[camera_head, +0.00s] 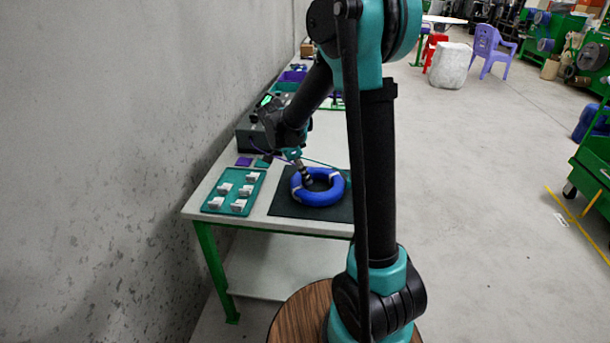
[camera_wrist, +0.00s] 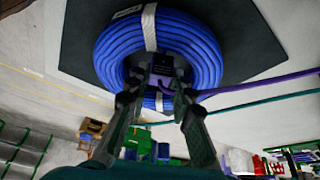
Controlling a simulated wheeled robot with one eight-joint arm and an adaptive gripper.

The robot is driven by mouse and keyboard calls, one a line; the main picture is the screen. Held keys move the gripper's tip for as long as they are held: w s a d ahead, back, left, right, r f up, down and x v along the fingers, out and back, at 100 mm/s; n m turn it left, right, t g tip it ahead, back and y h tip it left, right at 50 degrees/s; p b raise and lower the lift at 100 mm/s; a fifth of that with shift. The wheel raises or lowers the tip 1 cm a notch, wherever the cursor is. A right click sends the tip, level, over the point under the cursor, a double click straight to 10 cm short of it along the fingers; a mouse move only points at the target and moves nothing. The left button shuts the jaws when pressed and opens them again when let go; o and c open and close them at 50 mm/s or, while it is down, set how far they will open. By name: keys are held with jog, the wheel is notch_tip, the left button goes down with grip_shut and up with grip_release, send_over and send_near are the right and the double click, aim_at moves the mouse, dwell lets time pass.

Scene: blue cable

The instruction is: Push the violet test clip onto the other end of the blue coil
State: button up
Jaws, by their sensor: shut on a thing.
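The blue coil (camera_head: 332,198) lies flat on a black mat, bound with pale bands. In the wrist view the coil (camera_wrist: 112,55) fills the top middle. My gripper (camera_head: 305,176) reaches down at the coil's left inner side. In the wrist view my gripper's fingers (camera_wrist: 160,88) are closed on the violet test clip (camera_wrist: 165,82), a dark violet body at the coil's inner edge. A violet lead (camera_wrist: 250,83) runs from it to the right. Whether the clip touches a cable end is hidden. A teal lead (camera_wrist: 240,105) runs below the violet one; its end is hidden.
A teal tray (camera_head: 215,206) with several white parts stands left of the black mat (camera_head: 283,207). A violet pad (camera_head: 243,161) and a grey box (camera_head: 247,137) are behind, near the wall. Bins stand farther back. The tabletop's front left strip is clear.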

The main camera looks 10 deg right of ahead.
jog(key=shift+f, duration=0.55)
dwell(1.6)
jog(key=o, duration=1.1)
jog(key=shift+r, duration=0.1)
jog(key=shift+r, duration=3.45)
